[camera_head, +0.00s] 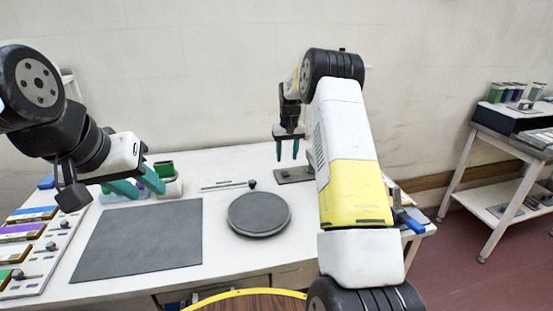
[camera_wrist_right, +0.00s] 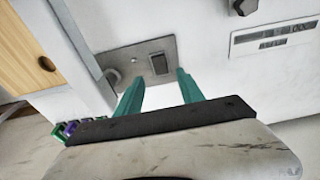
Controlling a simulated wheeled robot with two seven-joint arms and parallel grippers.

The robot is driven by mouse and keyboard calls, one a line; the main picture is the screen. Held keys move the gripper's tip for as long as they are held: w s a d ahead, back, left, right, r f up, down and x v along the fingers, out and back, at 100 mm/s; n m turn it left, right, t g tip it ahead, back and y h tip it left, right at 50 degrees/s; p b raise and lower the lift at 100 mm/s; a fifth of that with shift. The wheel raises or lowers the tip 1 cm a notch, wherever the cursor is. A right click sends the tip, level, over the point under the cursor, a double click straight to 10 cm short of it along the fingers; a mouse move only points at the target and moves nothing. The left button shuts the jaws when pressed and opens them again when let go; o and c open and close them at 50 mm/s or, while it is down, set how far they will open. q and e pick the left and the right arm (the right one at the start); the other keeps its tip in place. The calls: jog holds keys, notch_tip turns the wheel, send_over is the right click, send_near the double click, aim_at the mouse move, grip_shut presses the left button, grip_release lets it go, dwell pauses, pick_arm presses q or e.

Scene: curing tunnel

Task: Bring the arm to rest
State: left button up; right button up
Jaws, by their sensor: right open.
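My right arm (camera_head: 345,150) reaches over the table in the head view. My right gripper (camera_head: 287,150) points down at the back of the table, its two teal fingers apart with nothing between them. In the right wrist view, its fingers (camera_wrist_right: 160,92) are spread and empty, in front of a grey metal plate (camera_wrist_right: 135,62) with a dark rectangular block (camera_wrist_right: 159,63). I cannot tell the height above the plate. My left gripper (camera_head: 138,184) is at the left over the table, its teal fingers apart, partly covering small containers behind it.
The white table (camera_head: 225,170) carries a dark grey mat (camera_head: 138,240), a round grey disc (camera_head: 259,213) and a rack (camera_head: 45,250) with coloured boxes at the left. A side shelf (camera_head: 500,135) with several cups stands at the right. A wall (camera_head: 200,60) is behind.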

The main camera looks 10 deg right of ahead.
jog(key=shift+r, duration=0.45)
jog(key=shift+s, duration=0.1)
jog(key=s+a+r+t+y, duration=0.1)
jog(key=s+a+r, duration=0.1)
jog(key=s+r, duration=0.8)
jog(key=s+a+r+t, duration=0.1)
jog(key=s+a+r, duration=0.1)
jog(key=s+r, duration=0.8)
jog(key=s+a+t+y, duration=0.1)
jog(key=s+a, duration=0.3)
jog(key=s, duration=1.9)
jog(key=shift+t, duration=0.8)
jog(key=shift+r, duration=0.1)
